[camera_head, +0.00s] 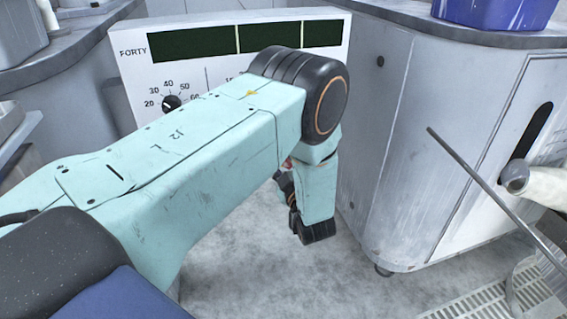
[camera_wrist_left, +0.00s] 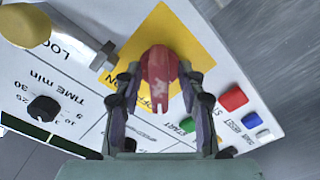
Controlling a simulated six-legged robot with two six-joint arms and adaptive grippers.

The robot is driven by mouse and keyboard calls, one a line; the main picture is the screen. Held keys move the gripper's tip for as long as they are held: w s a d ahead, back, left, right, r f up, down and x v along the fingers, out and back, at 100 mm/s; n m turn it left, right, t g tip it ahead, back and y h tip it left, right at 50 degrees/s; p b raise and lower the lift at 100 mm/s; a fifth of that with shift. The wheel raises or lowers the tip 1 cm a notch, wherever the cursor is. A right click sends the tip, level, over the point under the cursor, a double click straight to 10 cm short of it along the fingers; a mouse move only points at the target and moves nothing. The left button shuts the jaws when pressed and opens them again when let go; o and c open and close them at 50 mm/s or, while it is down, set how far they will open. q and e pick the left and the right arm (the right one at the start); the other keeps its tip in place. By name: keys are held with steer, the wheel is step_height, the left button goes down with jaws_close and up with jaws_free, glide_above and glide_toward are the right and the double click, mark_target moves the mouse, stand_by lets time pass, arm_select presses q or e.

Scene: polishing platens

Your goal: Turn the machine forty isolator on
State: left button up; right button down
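The machine forty panel (camera_head: 133,68), white and marked FORTY, stands at the upper left of the head view. My left arm crosses in front and hides much of it. In the left wrist view, the red isolator handle (camera_wrist_left: 160,70) sits on a yellow plate (camera_wrist_left: 187,38). An ON label (camera_wrist_left: 108,77) is left of it, and an OFF label is partly hidden under its lower, slotted end. My left gripper (camera_wrist_left: 160,82) is open, with one finger on each side of the handle and small gaps showing. My right gripper is not in view.
A black timer knob (camera_wrist_left: 43,108) and a metal part (camera_wrist_left: 103,56) lie left of the handle; red (camera_wrist_left: 233,98) and blue (camera_wrist_left: 251,120) buttons lie right. A grey cabinet (camera_head: 440,120) and thin rod (camera_head: 478,178) stand at right. Floor (camera_head: 250,275) shows between them.

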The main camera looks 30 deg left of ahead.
arm_select(q)
steer(key=shift+c, duration=0.5)
jaws_close()
steer(key=shift+m, duration=0.4)
steer(key=shift+m+p, duration=0.8)
steer(key=shift+m, duration=0.1)
steer(key=m+p, duration=0.1)
steer(key=m, duration=0.2)
steer(key=shift+m, duration=0.3)
steer(key=m+p, duration=0.2)
steer(key=m, duration=0.3)
steer(key=shift+s+m, duration=0.15)
steer(key=shift+m, duration=0.15)
steer(key=m, duration=0.6)
steer(key=shift+f+p, duration=0.1)
steer(key=shift+p, duration=0.3)
steer(key=shift+m, duration=0.3)
